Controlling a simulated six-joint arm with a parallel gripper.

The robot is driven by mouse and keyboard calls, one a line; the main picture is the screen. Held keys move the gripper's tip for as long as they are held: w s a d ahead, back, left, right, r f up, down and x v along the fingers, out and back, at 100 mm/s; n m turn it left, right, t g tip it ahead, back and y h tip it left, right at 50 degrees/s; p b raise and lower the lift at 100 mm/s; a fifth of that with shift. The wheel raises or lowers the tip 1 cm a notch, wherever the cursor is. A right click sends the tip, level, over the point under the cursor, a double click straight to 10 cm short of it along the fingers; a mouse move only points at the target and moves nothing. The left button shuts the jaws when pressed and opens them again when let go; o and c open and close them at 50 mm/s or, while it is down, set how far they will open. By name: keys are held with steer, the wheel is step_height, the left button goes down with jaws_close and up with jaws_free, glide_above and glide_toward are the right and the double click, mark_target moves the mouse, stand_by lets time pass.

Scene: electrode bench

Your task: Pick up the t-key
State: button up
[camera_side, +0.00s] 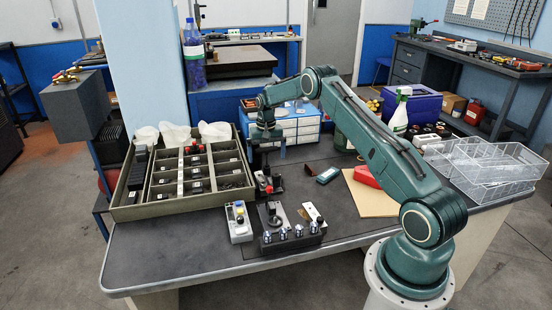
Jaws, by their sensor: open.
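My gripper (257,163) hangs down from the wrist over the back middle of the bench, to the right of the sectioned tray. Its fingers are small and dark here; they are open, and I see nothing held in them. A small black device with a red part (266,186) stands on the bench just below the gripper; whether they touch is unclear. I cannot tell for sure which item is the t-key. A dark piece on a metal plate (273,214) stands nearer the front.
The sectioned tray (190,209) of small parts stands left. A grey box with coloured knobs (239,222) and a black block with silver knobs (291,239) stand near the front edge. Clear plastic trays (480,165) and a spray bottle (400,112) are right. The bench's left front is clear.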

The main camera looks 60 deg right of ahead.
stand_by(0.3)
steer(key=c, duration=1.1)
steer(key=shift+r, duration=0.15)
step_height(320, 180, up, 20)
steer(key=shift+a+f, duration=0.1)
steer(key=shift+f, duration=0.1)
stand_by(0.6)
